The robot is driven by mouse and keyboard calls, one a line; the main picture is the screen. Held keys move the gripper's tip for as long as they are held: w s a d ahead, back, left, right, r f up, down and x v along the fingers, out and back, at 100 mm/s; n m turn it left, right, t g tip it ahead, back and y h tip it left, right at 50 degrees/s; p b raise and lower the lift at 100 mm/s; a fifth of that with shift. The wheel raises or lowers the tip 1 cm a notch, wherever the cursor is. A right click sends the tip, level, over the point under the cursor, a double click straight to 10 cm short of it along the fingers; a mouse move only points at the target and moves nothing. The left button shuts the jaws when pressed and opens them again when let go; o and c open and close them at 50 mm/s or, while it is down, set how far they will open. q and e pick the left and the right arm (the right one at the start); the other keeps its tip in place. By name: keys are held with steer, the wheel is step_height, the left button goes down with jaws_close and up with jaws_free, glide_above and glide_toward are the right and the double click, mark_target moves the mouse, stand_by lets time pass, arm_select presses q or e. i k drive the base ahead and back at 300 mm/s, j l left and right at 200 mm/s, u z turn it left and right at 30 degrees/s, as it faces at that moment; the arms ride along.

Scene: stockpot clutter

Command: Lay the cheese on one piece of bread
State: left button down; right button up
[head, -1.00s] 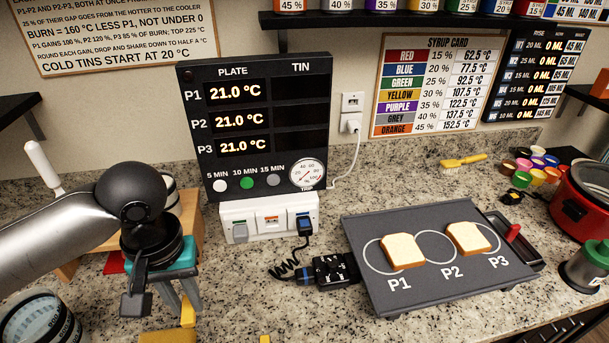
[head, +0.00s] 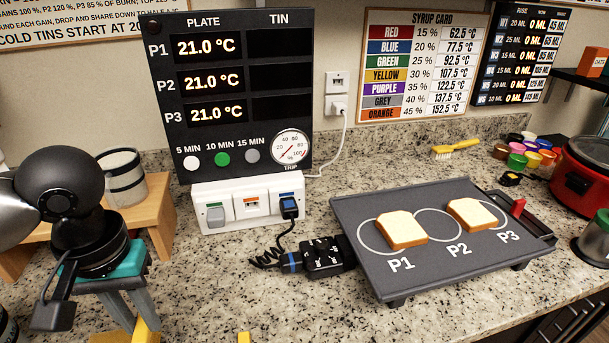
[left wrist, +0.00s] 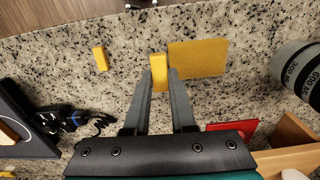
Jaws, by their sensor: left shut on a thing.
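Two slices of bread lie apart on the dark plate: one (head: 401,230) at P1, one (head: 472,214) between P2 and P3. My left gripper (head: 142,324) is at the lower left of the head view, well left of the plate. In the left wrist view its fingers (left wrist: 160,76) are shut on a small yellow block (left wrist: 158,68), low at the counter. A flat yellow slab (left wrist: 198,58) lies right beside it. Another yellow block (left wrist: 101,58) lies apart to the left. I cannot tell for sure which yellow piece is the cheese. My right gripper is not in view.
The dark plate (head: 350,212) has a black plug box (head: 323,257) and cable at its left. A wooden stand (head: 158,208) is behind my left gripper. A red pot (head: 585,175) stands at the right. The counter in front of the plug box is mostly clear.

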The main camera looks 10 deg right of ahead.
mark_target(472, 211)
steer(key=z, duration=1.3)
steer(key=i+l+z, duration=0.3)
steer(key=i+l, duration=0.65)
steer(key=l, duration=0.1)
